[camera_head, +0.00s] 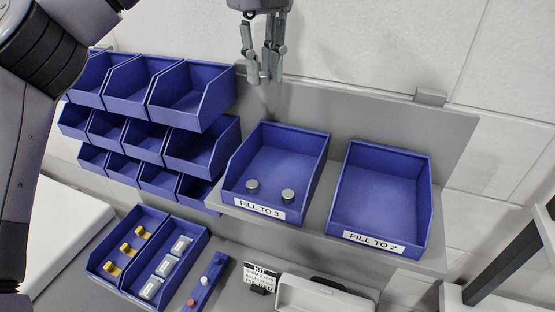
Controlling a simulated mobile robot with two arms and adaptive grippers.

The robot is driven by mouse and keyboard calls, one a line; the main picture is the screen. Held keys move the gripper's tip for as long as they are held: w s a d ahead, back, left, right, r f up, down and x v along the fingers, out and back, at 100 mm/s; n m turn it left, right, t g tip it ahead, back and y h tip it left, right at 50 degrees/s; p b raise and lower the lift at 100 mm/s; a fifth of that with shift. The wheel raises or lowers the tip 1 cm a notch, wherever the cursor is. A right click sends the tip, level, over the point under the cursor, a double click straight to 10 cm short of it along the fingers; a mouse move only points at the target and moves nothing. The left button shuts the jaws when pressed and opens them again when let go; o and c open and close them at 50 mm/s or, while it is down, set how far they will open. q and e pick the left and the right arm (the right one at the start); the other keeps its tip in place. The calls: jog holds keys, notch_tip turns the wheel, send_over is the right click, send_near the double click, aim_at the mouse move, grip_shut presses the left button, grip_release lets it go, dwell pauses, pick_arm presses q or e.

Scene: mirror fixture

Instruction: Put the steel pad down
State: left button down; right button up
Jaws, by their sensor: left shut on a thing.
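My left gripper (265,79) hangs at the top centre, fingers pointing down, in front of the grey back panel and above the blue bin marked "FILL TO 3" (290,142). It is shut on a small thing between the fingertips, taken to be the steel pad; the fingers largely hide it. Two round grey steel pads, one on the left (252,186) and one on the right (288,195), lie apart near the front of that bin. The blue bin marked "FILL TO 2" (385,190) to its right is empty. My right gripper is out of view.
Stacked blue bins (180,90) hang at the left, seemingly empty. Below, a two-part blue tray (128,222) holds yellow pieces and pale blocks. A narrow blue holder (208,282), a "KIT" card (259,277) and a pale case (325,295) are at the front.

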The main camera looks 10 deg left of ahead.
pick_arm(q)
notch_tip(320, 180, down, 5)
jog(key=s, duration=0.1)
send_over(265, 169)
notch_tip(265, 169, down, 8)
jog(key=shift+w+f, duration=0.15)
jog(key=shift+f, duration=0.4)
jog(key=shift+s+f, duration=0.3)
jog(key=shift+f, duration=0.5)
notch_tip(265, 169, down, 2)
jog(key=shift+w+f+p, duration=0.1)
jog(key=shift+f+p, duration=0.1)
jog(key=shift+p, duration=0.4)
jog(key=shift+w+f, duration=0.1)
jog(key=shift+f, duration=0.1)
